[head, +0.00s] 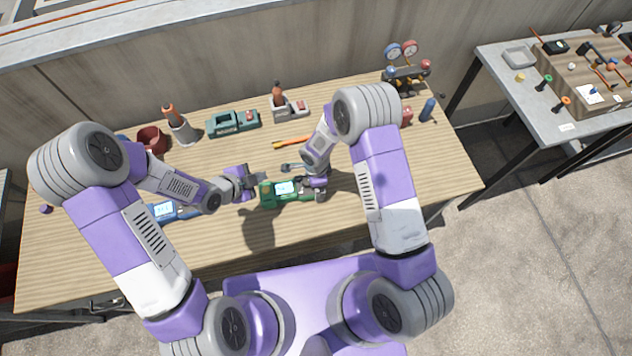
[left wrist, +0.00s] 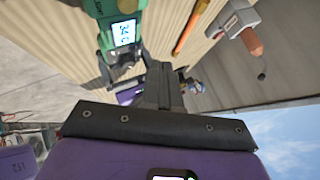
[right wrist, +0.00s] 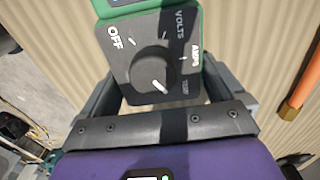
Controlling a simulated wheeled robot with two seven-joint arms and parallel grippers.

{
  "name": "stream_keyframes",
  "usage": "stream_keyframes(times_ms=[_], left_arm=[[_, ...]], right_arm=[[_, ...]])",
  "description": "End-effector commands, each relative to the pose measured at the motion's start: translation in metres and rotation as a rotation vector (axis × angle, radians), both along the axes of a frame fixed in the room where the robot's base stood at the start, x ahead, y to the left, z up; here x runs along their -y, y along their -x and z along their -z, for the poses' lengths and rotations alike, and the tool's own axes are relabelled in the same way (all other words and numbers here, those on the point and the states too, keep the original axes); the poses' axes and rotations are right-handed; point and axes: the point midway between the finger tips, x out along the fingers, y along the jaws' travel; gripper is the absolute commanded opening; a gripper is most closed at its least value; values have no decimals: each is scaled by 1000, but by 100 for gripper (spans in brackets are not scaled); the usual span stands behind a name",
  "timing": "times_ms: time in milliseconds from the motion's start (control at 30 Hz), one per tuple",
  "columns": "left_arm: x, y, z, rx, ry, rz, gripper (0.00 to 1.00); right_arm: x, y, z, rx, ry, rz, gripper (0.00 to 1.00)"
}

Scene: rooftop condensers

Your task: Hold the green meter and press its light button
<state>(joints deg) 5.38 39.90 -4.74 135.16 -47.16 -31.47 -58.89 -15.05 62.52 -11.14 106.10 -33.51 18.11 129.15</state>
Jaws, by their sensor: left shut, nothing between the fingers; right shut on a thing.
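The green meter (head: 275,198) has a pale lit screen and is at the front middle of the wooden table, seemingly raised over its shadow. My right gripper (head: 318,186) is shut on its dial end. In the right wrist view the meter's dark dial face (right wrist: 155,60), marked OFF, VOLTS and AMPS, sits between the fingers. My left gripper (head: 258,180) is shut and empty, just left of the meter's other end. In the left wrist view its closed fingers (left wrist: 160,75) are close to the meter (left wrist: 92,8); I cannot tell whether they touch. The light button is not clearly visible.
A blue meter (head: 165,210) lies under my left arm. A red pot (head: 152,139), a teal tool (head: 230,124), an orange-handled tool (head: 292,142) and a gauge set (head: 405,75) stand farther back. The table (head: 230,260) is clear in front.

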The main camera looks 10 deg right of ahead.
Motion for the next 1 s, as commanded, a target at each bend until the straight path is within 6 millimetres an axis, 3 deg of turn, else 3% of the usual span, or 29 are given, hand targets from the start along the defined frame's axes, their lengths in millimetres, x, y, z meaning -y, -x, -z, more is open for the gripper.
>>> stream_keyframes(times_ms=[200, 433, 1000], left_arm=[[0, 1, 34, -5, -2, 0, 0], [0, 1, 58, -3, -1, 0, 0], [0, 0, 66, -1, -2, 0, 0]], right_arm=[[0, -1, 0, 2, -1, 1, 46], [0, -1, 0, 2, 0, 1, 46], [0, -1, -1, 2, 0, 2, 46]])
